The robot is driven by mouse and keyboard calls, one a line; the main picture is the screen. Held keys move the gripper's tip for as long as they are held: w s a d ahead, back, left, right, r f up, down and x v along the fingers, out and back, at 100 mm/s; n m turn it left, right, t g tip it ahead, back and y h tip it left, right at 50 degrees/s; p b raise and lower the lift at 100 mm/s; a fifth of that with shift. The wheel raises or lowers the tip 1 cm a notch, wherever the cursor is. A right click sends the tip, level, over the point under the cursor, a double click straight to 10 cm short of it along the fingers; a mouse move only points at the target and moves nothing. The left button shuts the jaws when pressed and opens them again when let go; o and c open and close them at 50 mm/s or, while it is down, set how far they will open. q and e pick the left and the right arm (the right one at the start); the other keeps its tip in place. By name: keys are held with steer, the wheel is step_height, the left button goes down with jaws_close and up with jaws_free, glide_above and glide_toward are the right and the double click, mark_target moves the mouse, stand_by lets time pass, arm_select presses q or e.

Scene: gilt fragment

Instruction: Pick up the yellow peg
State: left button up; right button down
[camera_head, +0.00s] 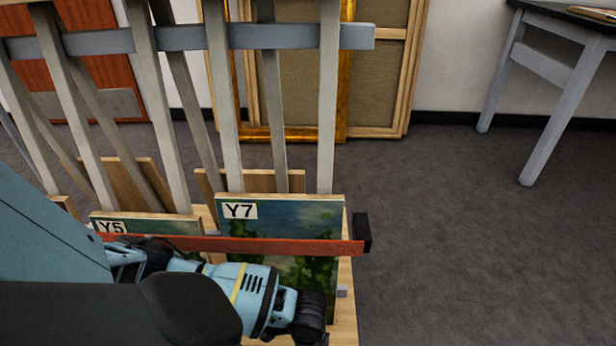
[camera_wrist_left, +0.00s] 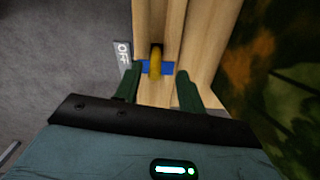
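The yellow peg (camera_wrist_left: 156,62) shows in the left wrist view, standing in a pale wooden channel by a blue band (camera_wrist_left: 168,68). Whether a finger touches the peg cannot be told. In the head view my left arm reaches in from the left, in front of the painting marked Y7 (camera_head: 290,215); its fingertips and the peg are hidden there. My right gripper is not in view.
A wooden rack with upright grey slats (camera_head: 225,110) holds paintings, including one marked Y5 (camera_head: 150,222). A red bar (camera_head: 270,245) with a black end block (camera_head: 362,232) crosses its front. Grey floor (camera_head: 460,240) lies open to the right, below a table (camera_head: 560,75).

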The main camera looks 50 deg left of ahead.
arm_select(q)
steer(key=shift+f, duration=0.2)
steer(key=f+b, duration=0.2)
steer(key=f, duration=0.1)
steer(key=f+b, duration=0.1)
steer(key=shift+s+d+f, duration=0.25)
steer(key=shift+d+f, duration=0.05)
steer(key=shift+f, duration=0.05)
steer(key=shift+r, duration=0.1)
steer(key=shift+c, duration=0.4)
jaws_close()
